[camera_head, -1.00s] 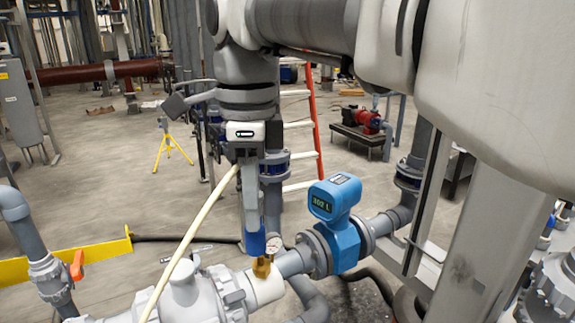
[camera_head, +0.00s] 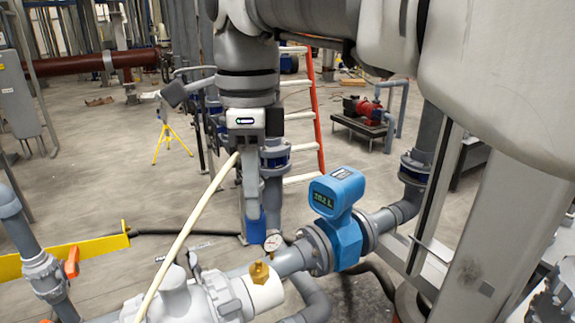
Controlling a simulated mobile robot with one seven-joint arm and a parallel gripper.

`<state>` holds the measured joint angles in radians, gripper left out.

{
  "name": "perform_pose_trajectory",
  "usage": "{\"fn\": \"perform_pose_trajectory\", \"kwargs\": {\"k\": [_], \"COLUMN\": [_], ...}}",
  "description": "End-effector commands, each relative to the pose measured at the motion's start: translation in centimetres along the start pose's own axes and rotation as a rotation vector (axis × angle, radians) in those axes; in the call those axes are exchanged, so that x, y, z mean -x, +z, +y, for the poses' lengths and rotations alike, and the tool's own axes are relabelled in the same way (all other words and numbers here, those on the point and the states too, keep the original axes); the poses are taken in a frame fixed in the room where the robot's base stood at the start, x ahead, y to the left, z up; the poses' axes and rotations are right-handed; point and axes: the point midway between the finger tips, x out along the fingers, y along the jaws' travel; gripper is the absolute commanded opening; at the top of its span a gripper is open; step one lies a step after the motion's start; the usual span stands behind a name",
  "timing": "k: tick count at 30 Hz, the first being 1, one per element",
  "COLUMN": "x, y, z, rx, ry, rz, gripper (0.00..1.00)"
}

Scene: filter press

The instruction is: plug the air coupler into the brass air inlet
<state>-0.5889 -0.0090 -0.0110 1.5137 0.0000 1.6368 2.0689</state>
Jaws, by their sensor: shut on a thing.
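The brass air inlet (camera_head: 260,273) stands up from the white pipe section at the bottom middle, its top now in plain sight. My gripper (camera_head: 252,207) points down above it, shut on the blue air coupler (camera_head: 256,229). The coupler hangs roughly upright, its lower end above the inlet and slightly left, with a visible gap between them. The sideways and depth offset is hard to tell from this one view. A cream hose (camera_head: 185,235) runs from beside my gripper down to the lower left.
A pressure gauge (camera_head: 273,243) stands close behind and right of the inlet. A blue flow meter (camera_head: 340,215) sits on the pipe to the right. A white valve body (camera_head: 178,298) is to the left. A yellow beam (camera_head: 90,248) with an orange handle lies further left.

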Motion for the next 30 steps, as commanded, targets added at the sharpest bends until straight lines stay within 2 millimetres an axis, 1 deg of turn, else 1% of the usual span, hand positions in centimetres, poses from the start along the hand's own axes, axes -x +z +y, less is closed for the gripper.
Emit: {"fn": "perform_pose_trajectory", "kwargs": {"k": [12,16,21,30], "x": [-3.9,-4.9,-5.5,-5.4], "y": [0.0,0.0,0.0,0.0], "z": [0.0,0.0,0.0,0.0], "rx": [0.001,0.001,0.001,0.000], "ry": [0.000,0.000,-0.001,0.000], "rz": [0.000,0.000,0.000,0.000], "gripper": [0.00,0.00,0.00,0.00]}}
